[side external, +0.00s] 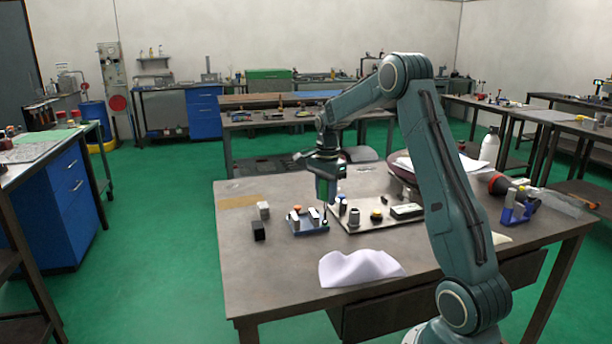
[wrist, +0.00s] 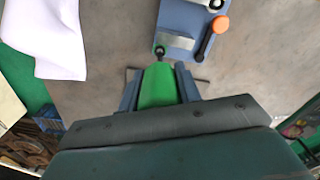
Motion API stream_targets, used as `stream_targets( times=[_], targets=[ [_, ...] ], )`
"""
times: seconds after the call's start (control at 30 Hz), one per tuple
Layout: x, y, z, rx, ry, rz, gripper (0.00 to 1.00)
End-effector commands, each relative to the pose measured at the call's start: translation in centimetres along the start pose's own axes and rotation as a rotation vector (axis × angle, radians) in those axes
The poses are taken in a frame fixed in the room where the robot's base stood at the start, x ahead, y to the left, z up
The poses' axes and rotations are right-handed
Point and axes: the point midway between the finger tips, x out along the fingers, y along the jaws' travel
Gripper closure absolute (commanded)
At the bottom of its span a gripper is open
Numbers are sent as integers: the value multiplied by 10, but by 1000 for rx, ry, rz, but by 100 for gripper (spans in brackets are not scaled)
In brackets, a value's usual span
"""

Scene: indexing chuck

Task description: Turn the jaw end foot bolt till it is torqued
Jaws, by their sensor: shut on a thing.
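The blue fixture (side external: 308,221) stands on the table with upright metal blocks and an orange-topped part. In the wrist view its blue base (wrist: 183,15) carries a grey metal block (wrist: 180,45) and an orange-ended handle (wrist: 215,28). My gripper (side external: 327,182) is above the fixture's right side, shut on a green tool (wrist: 158,90). The tool's narrow end points to a small dark round piece (wrist: 159,52) at the near left corner of the base. I cannot tell whether this is the jaw end foot bolt or the tool's tip. Contact is unclear.
A light plate (side external: 375,222) with several parts lies just right of the fixture. A black block (side external: 258,231) and pale blocks (side external: 263,210) stand to its left. A white cloth (side external: 358,268) lies at the table's front. The table's left front is clear.

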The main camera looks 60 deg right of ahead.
Motion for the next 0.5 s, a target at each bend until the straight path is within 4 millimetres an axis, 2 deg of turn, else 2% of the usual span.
stream_targets(
  times=[0.27, 0.5],
  targets=[
    [0, 0, 0, -52, 0, -1, 100],
    [0, 0, 0, -221, 0, -1, 100]
  ],
)
